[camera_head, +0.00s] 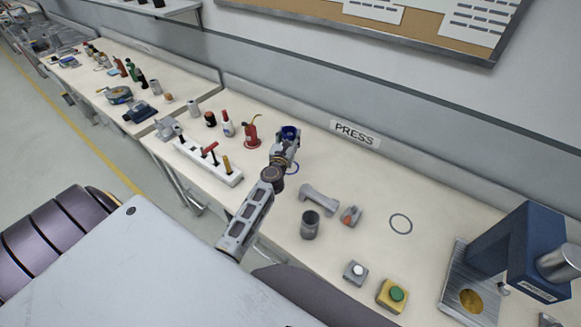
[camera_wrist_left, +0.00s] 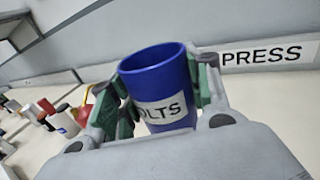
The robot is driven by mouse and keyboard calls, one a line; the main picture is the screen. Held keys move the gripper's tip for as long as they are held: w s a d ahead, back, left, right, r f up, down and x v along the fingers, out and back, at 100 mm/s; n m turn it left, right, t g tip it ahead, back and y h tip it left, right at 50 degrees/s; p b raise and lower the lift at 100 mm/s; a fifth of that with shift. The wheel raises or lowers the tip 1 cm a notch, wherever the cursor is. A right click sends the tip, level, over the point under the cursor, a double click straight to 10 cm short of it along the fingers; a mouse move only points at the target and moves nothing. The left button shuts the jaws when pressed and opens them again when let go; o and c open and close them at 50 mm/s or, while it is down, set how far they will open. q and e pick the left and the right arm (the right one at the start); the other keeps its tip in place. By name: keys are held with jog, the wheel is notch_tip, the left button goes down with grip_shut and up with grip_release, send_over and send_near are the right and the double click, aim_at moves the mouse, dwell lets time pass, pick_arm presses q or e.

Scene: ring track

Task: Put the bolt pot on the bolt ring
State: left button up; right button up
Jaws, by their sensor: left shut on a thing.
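The bolt pot (camera_head: 290,131) is a blue open-topped cup. In the left wrist view the blue pot (camera_wrist_left: 160,82) stands between my fingers, with a white label ending in "OLTS". My left gripper (camera_head: 286,145) is shut on the pot; the left wrist view shows the green-padded fingers (camera_wrist_left: 158,95) on both sides of it. A thin blue ring (camera_head: 298,169) is marked on the table just nearer than the pot, partly hidden by my left gripper and wrist. I cannot tell whether the pot's base touches the table. My right gripper is not in view.
A dark ring (camera_head: 401,224) lies to the right on bare table. A grey cup (camera_head: 310,225) and a grey handled part (camera_head: 319,199) stand between. The blue press (camera_head: 515,250) is far right.

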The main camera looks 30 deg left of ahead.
pick_arm(q)
jog(key=shift+f, duration=0.1)
jog(key=shift+f+b, duration=1.4)
jog(key=shift+f, duration=0.25)
jog(key=shift+f+b, duration=1.05)
jog(key=shift+f, duration=0.35)
